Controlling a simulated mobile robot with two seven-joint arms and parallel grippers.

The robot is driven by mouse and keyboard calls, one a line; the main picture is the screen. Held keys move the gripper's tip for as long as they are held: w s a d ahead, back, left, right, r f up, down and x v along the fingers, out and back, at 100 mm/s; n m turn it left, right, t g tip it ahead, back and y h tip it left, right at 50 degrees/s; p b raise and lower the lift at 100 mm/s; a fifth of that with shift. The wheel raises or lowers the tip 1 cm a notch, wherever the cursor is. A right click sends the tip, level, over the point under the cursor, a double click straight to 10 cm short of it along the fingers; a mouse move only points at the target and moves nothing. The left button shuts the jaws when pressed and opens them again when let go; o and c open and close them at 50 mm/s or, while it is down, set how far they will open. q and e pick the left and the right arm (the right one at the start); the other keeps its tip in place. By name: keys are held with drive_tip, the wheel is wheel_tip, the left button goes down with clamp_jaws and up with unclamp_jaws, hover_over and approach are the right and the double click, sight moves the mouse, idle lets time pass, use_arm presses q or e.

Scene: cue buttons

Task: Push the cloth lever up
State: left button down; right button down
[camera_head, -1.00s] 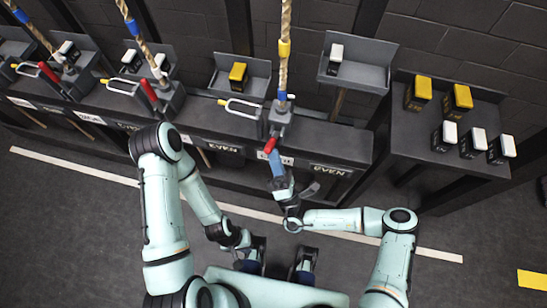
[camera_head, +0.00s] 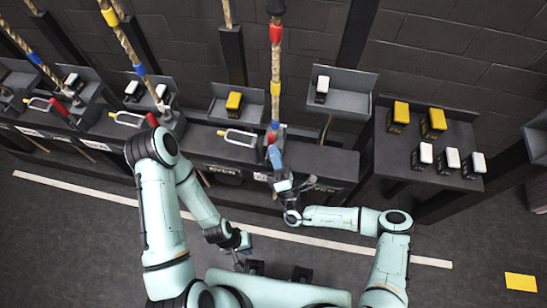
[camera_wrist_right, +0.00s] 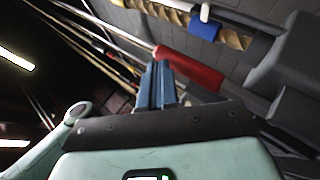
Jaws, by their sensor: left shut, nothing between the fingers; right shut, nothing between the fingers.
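A lever with a red handle (camera_head: 271,137) sits at the foot of the rope on the right part of the bench in the head view. The handle also shows in the right wrist view (camera_wrist_right: 188,68), running diagonally just beyond the fingertips. My right gripper (camera_head: 273,153) is shut with its blue fingers at the handle's lower end; in the right wrist view its fingers (camera_wrist_right: 160,80) overlap the handle's near end. Whether they touch cannot be told. My left gripper (camera_head: 240,243) is low, near my base, away from the bench. No label reading "cloth" is legible.
More red levers (camera_head: 153,119) stand left along the bench with ropes. White-handled pins (camera_head: 238,137) lie on the bench top. Trays hold yellow (camera_head: 233,101) and white (camera_head: 322,88) blocks. A side table (camera_head: 400,160) with several blocks is at right. The floor in front is clear.

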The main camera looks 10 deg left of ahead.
use_arm(q)
drive_tip(key=shift+w+r, duration=0.1)
drive_tip(key=shift+r, duration=0.1)
use_arm(e)
drive_tip(key=shift+w+r, duration=0.2)
drive_tip(key=shift+w, duration=0.15)
drive_tip(key=shift+w+d+r, duration=0.1)
